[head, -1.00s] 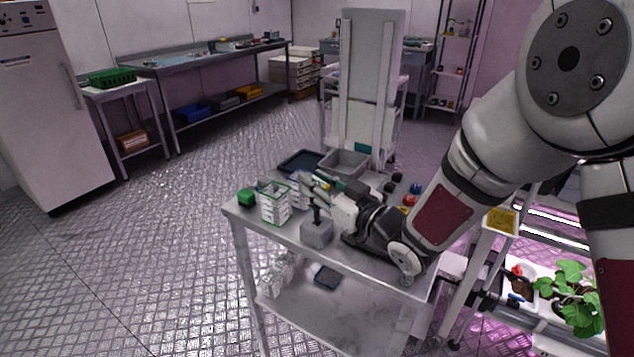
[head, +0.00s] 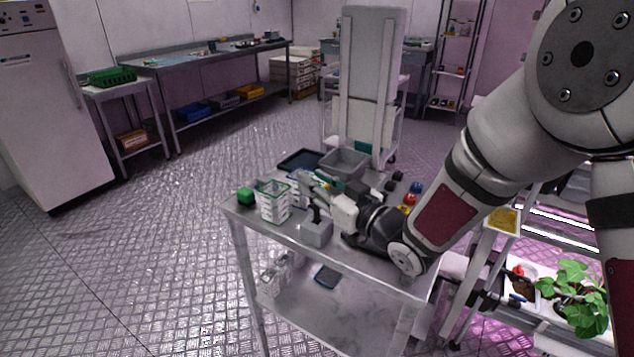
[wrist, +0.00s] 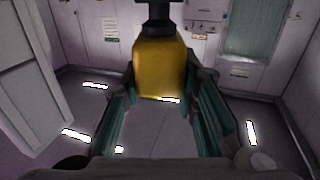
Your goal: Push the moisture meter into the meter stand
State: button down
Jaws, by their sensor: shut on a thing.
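A yellow block-shaped body with a black part at its top, which looks like the moisture meter (wrist: 160,68), sits between the teal-padded fingers of my gripper (wrist: 163,88) in the wrist view. My gripper is shut on it. In the head view my gripper (head: 318,187) is low over the cart top, pointing to the back left, and the meter is mostly hidden there. A grey block (head: 316,234) with a dark upright piece stands just in front of my gripper. It may be the meter stand, but I cannot tell for sure.
The cart top (head: 355,262) also holds a green-rimmed white basket (head: 273,206), a green block (head: 246,196), a grey bin (head: 345,163) and a dark tray (head: 299,159). Small red and yellow items (head: 410,200) lie right of my wrist. The cart's front right is clear.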

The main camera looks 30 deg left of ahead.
jog(key=shift+f+b, duration=1.4)
jog(key=shift+f, duration=0.05)
dwell(0.5)
jog(key=shift+f+b, duration=0.3)
jog(key=shift+f, duration=0.05)
jog(key=shift+f+b, duration=0.3)
jog(key=shift+f, duration=0.05)
jog(key=c, duration=0.8)
grip_release()
jog(key=shift+o, duration=0.2)
jog(key=shift+r, duration=0.15)
jog(key=shift+r+p, duration=1.25)
jog(key=shift+r, duration=1.7)
